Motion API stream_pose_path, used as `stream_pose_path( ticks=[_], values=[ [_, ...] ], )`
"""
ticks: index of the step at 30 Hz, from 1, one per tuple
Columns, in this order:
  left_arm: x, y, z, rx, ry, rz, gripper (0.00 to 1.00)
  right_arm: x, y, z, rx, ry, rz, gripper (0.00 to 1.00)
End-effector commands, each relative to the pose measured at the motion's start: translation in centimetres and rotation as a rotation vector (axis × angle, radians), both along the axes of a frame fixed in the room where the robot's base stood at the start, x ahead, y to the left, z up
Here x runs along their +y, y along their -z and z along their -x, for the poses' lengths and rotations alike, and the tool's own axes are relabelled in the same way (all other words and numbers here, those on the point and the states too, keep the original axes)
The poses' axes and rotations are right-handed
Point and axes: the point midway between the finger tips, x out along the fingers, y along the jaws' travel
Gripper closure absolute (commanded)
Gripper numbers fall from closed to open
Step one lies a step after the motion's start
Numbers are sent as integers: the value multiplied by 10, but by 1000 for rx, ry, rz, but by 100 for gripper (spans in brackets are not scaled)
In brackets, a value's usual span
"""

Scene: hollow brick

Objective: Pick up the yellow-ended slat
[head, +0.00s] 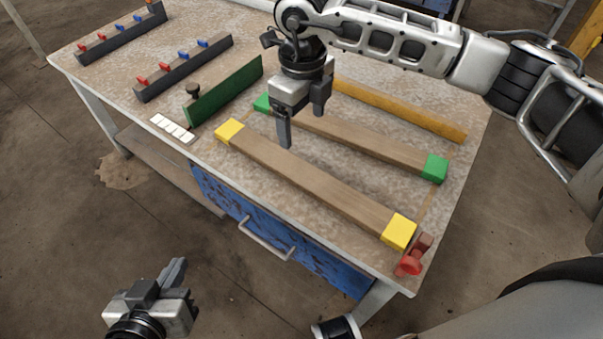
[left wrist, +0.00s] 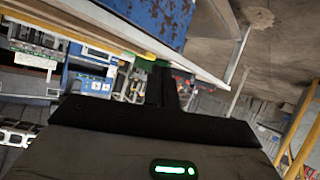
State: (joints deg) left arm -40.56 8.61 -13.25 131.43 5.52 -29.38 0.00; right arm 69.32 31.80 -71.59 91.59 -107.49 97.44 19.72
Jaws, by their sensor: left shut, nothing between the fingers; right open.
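The yellow-ended slat (head: 315,184) lies on the workbench near its front edge, a brown bar with a yellow block at each end. My right gripper (head: 303,128) is open and empty, pointing down above the bench between the yellow-ended slat and the green-ended slat (head: 363,138). It hides part of the green-ended slat. My left gripper (head: 176,272) is shut and empty, off the bench in front of its lower left side. The left gripper also shows in the left wrist view (left wrist: 160,82), with the bench edge beyond it.
A plain orange-brown bar (head: 405,110) lies behind the slats. A green board with a dark knob (head: 225,92), white tiles (head: 172,129) and two dark racks with red and blue pegs (head: 185,68) stand left. A red clamp-like piece (head: 411,262) sits at the near right corner.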

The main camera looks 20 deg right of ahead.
Motion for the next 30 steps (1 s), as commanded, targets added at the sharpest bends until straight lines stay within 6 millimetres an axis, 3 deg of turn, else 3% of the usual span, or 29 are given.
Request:
stream_pose_path(
  ticks=[9, 13, 20, 30],
  values=[
    [-3, 12, 0, 23, 8, 5, 100, 0, 69, 1, 3, 0, -1, 20],
    [-4, 17, 1, 36, 11, 6, 100, 0, 85, 1, 2, -1, -1, 20],
    [-5, 19, -3, 32, 13, 4, 100, 0, 96, 1, 1, -1, -3, 20],
    [-6, 28, -2, 49, 19, 7, 100, -3, 141, 4, 1, -2, -2, 20]
  ],
)
